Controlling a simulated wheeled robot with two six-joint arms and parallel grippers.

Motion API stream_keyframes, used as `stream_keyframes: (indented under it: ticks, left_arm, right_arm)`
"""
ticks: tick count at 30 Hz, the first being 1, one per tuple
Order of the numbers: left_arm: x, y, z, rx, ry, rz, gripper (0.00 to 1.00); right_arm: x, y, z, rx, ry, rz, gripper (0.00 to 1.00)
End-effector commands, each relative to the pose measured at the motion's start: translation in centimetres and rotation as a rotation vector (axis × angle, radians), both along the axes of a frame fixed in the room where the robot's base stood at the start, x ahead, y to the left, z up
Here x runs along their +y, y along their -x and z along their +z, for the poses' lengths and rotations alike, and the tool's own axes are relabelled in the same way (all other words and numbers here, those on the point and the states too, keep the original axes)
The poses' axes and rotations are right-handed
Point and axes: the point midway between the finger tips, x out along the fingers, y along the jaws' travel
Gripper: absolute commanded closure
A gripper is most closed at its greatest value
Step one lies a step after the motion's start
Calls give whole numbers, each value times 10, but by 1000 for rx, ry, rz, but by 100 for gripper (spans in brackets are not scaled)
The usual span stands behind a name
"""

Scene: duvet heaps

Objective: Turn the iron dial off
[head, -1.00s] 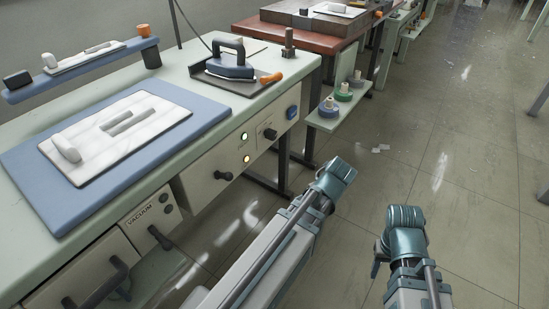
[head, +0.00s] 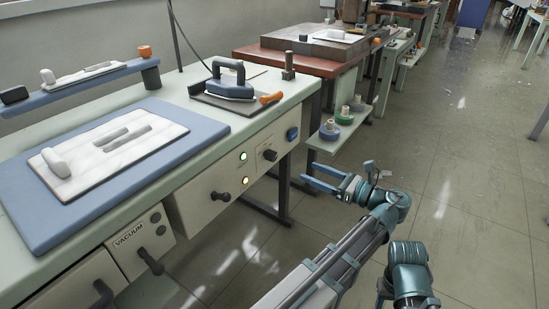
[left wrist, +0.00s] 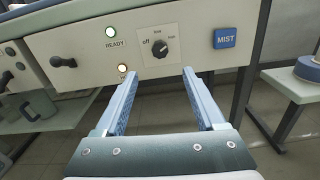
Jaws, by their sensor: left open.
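The iron dial (head: 270,155) is a black knob on the front panel of the pale green table. In the left wrist view the dial (left wrist: 159,48) sits on a pale plate marked "off" at left, with another mark at the right. Its pointer seems turned to the upper right, away from "off". My left gripper (head: 307,173) is open and empty, to the right of the panel in the head view. In the left wrist view its fingers (left wrist: 156,73) point at the panel, below the dial and apart from it. My right gripper is not in view.
A lit READY lamp (left wrist: 111,32) and a blue MIST button (left wrist: 225,38) flank the dial. A black knob (head: 220,196) sticks out lower left of it. The iron (head: 231,82) rests above on the table. A low shelf (head: 336,139) with spools stands to the right.

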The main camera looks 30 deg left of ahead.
Motion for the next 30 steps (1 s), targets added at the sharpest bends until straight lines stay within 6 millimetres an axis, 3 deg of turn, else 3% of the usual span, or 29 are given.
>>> stream_keyframes:
  ticks: [5,18,24,30]
  left_arm:
    - [21,0,0,-1,2,3,28]
    - [106,-7,-1,-3,3,3,28]
    - [129,-10,-1,-3,3,1,28]
    - [136,-11,-1,-3,3,-1,28]
  right_arm:
    - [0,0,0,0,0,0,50]
    - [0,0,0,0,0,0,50]
    - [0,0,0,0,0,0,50]
    - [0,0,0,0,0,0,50]
